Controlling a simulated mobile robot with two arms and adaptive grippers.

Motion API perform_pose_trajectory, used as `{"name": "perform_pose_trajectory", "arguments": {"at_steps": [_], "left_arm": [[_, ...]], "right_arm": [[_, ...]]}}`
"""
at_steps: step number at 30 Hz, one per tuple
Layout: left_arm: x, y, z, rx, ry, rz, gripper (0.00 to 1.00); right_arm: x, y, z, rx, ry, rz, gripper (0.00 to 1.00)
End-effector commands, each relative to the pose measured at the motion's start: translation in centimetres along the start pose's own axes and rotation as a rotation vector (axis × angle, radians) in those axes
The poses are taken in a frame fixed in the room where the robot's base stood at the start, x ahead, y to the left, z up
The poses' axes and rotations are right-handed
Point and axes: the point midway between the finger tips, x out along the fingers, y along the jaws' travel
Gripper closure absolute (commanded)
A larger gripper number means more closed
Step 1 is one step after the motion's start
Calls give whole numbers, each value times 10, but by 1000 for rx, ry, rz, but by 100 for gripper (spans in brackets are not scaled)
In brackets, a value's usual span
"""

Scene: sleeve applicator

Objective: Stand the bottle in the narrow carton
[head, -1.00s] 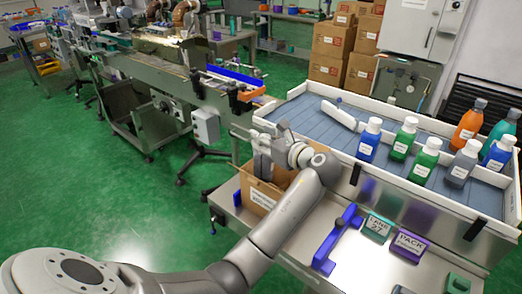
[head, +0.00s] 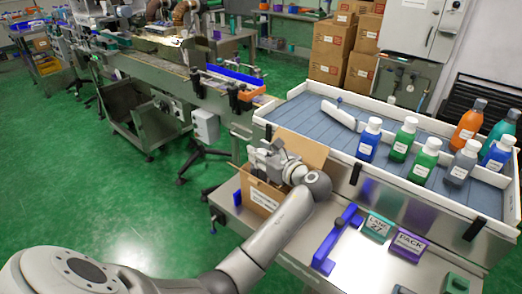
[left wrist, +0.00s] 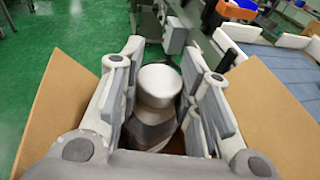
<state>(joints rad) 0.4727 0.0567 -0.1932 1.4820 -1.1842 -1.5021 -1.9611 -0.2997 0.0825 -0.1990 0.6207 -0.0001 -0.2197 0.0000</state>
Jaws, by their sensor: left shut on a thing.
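The narrow carton (head: 262,191) is an open brown cardboard box at the left end of the steel bench. Its flaps (left wrist: 62,105) spread to both sides in the left wrist view. My left gripper (head: 268,163) is at the carton's mouth. In the left wrist view its fingers stand on both sides of a grey bottle (left wrist: 152,132) with a pale cap (left wrist: 160,84), and it is shut on this bottle. The bottle looks roughly upright, between the flaps. Its lower part and the carton floor are hidden, so I cannot tell whether it touches the bottom. My right gripper is not in view.
A white-walled tray (head: 400,186) with several blue, green, grey and orange bottles stands behind the bench. A blue bracket (head: 334,240), a green label block (head: 377,227) and a purple label block (head: 409,245) are right of the carton. A conveyor (head: 150,75) runs behind.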

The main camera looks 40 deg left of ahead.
Motion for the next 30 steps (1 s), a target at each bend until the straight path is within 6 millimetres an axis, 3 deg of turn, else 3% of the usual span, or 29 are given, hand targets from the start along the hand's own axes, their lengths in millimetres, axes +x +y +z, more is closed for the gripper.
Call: {"name": "perform_pose_trajectory", "arguments": {"at_steps": [5,6,10,20,24,30], "left_arm": [[0,0,-2,-1,-3,-1,100],[1,0,-3,0,-1,0,65],[1,0,-3,0,-1,0,48],[0,0,-2,-1,-1,0,47],[-2,0,8,-6,-1,-1,47],[-44,-1,8,-2,2,-4,47]], "right_arm": [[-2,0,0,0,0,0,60],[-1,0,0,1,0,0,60],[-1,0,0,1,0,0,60],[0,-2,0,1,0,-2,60],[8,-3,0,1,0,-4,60],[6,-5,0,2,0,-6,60]]}}
